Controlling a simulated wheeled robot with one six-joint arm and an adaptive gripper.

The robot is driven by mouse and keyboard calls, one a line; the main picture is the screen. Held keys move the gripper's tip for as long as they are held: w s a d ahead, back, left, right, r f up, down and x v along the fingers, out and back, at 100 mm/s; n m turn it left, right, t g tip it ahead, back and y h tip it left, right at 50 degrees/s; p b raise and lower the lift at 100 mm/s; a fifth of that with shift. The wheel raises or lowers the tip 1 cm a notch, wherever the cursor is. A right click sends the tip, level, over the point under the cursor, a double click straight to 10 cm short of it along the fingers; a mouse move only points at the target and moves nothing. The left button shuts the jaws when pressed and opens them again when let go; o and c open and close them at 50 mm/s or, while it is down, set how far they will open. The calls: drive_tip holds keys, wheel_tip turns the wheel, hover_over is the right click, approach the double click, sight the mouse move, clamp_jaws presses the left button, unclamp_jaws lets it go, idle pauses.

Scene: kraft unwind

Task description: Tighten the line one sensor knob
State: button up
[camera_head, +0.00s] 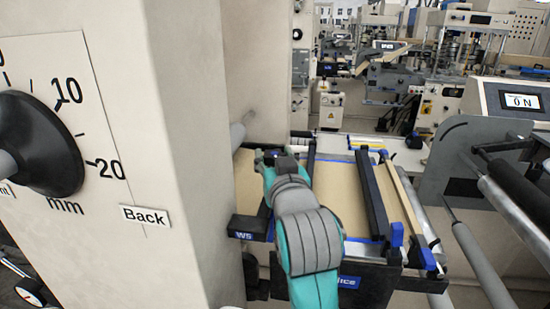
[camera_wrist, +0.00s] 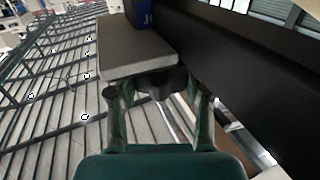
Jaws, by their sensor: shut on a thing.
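My gripper (camera_head: 262,160) reaches over the machine bed in the head view, at the left end of the sensor bar area. In the wrist view my gripper (camera_wrist: 160,100) has its two fingers around a dark lobed knob (camera_wrist: 160,82), which sits under a grey block (camera_wrist: 135,52). The fingers are closed on this knob. In the head view the knob is hidden by my gripper and arm. Its turn angle cannot be told.
A large beige column with a dial (camera_head: 40,145) and a "Back" label (camera_head: 145,215) stands close on my left. A black bar (camera_head: 370,195) with blue ends crosses the tan web (camera_head: 335,195). Rollers (camera_head: 480,260) and a display reading "0 N" (camera_head: 522,101) are at right.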

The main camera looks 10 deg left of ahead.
drive_tip(key=shift+r, duration=0.3)
drive_tip(key=o, duration=0.9)
drive_tip(key=shift+o, duration=1.4)
drive_tip(key=shift+f, duration=0.1)
drive_tip(key=shift+s, duration=0.1)
drive_tip(key=v, duration=1.1)
drive_tip(key=shift+s, duration=0.4)
drive_tip(key=shift+d, duration=0.1)
